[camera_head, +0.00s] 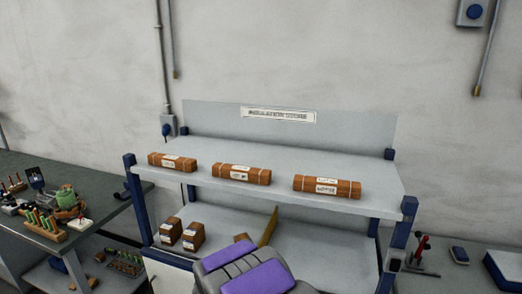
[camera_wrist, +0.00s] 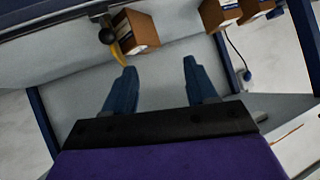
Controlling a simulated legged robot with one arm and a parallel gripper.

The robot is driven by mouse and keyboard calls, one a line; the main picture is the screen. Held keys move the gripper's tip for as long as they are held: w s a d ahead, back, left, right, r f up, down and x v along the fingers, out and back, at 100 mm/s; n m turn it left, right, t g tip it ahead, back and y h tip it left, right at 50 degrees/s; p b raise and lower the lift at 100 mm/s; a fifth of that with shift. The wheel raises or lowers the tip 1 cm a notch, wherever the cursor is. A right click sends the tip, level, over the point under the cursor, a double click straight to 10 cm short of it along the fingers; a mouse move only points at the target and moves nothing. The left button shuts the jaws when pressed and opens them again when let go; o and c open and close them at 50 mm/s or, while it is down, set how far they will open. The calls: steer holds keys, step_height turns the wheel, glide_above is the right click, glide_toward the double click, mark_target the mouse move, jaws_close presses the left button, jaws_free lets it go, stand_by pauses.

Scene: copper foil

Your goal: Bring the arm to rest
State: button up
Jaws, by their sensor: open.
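My gripper (camera_wrist: 160,66) shows in the wrist view with its two blue fingers spread wide apart. Nothing is between the fingers; behind them is a bare pale grey surface. A brown box (camera_wrist: 142,30) lies beyond the left finger, apart from it. In the head view my arm, grey with purple panels, is low at the bottom centre in front of the shelf unit (camera_head: 300,196). The fingers cannot be made out in the head view.
Three brown wrapped bundles (camera_head: 240,174) lie along the upper shelf. Small brown boxes (camera_head: 193,236) and a yellowish upright piece (camera_head: 268,228) are on the lower shelf. A cluttered dark bench (camera_head: 95,185) stands left, and another surface with a blue-grey tray (camera_head: 505,268) right.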

steer(key=s+d+r+g, duration=0.2)
steer(key=s+d, duration=0.6)
steer(key=s, duration=0.8)
steer(key=s+d+r+n+g+b, duration=0.1)
steer(key=s+d+r+g, duration=0.2)
steer(key=s, duration=1.2)
steer(key=s+d+r+g+b, duration=0.1)
steer(key=s+d+r+g, duration=0.2)
steer(key=s+d+g, duration=0.4)
steer(key=s+d, duration=0.7)
steer(key=s, duration=0.2)
steer(key=shift+s+d+n+g+h, duration=0.25)
steer(key=shift+s+n+g+h, duration=0.1)
steer(key=shift+n+g+h, duration=0.05)
